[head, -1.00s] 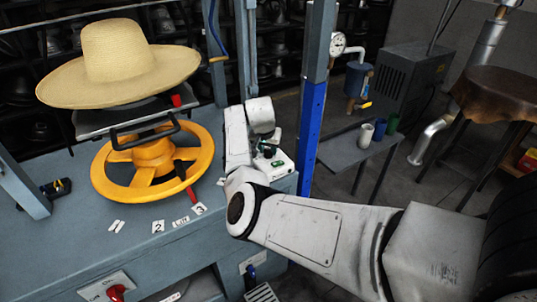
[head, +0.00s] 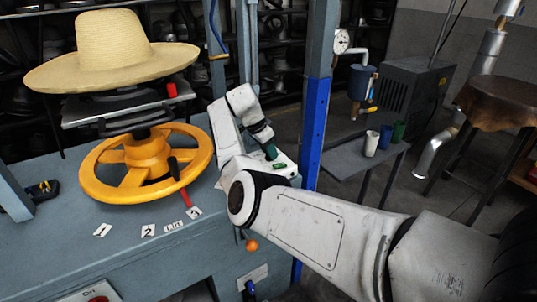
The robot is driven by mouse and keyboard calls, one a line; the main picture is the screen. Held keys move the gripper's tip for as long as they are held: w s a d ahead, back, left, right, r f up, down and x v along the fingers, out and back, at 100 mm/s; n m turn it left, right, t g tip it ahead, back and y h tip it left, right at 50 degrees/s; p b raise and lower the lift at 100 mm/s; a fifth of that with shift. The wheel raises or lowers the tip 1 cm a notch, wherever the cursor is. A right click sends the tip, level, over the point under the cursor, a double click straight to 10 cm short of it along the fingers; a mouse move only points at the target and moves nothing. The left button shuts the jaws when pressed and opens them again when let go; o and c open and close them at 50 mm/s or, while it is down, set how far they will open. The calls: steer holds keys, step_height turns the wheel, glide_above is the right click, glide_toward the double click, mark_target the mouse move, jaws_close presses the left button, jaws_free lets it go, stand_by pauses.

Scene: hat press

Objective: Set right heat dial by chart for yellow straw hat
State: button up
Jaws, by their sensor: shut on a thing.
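The yellow straw hat (head: 117,40) sits on the press over the yellow handwheel (head: 147,166), upper left. My gripper (head: 270,152) points down at a white box (head: 290,172) on the right corner of the blue-grey bench. It is shut on a small green knob at the box; my wrist and forearm partly hide the spot. A second green piece (head: 280,167) shows on the box top just below. The knob's marks are too small to read, and I cannot tell its setting. No heat chart is readable in this view.
Number cards (head: 148,231) lie on the bench before the wheel. A blue post (head: 315,125) stands close right of my gripper. An orange ball handle (head: 251,245) is on the bench front. A side table (head: 345,160) bears several cups.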

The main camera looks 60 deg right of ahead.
stand_by(0.4)
steer(key=o, duration=1)
steer(key=shift+o, duration=0.2)
step_height(320, 180, up, 4)
steer(key=shift+s+f, duration=0.15)
steer(key=shift+f, duration=0.05)
steer(key=s+a+r, duration=0.7)
steer(key=s+r, duration=0.2)
steer(key=s, duration=0.2)
steer(key=shift+s+a+r, duration=0.15)
steer(key=shift+s+r, duration=0.05)
steer(key=shift+s, duration=0.1)
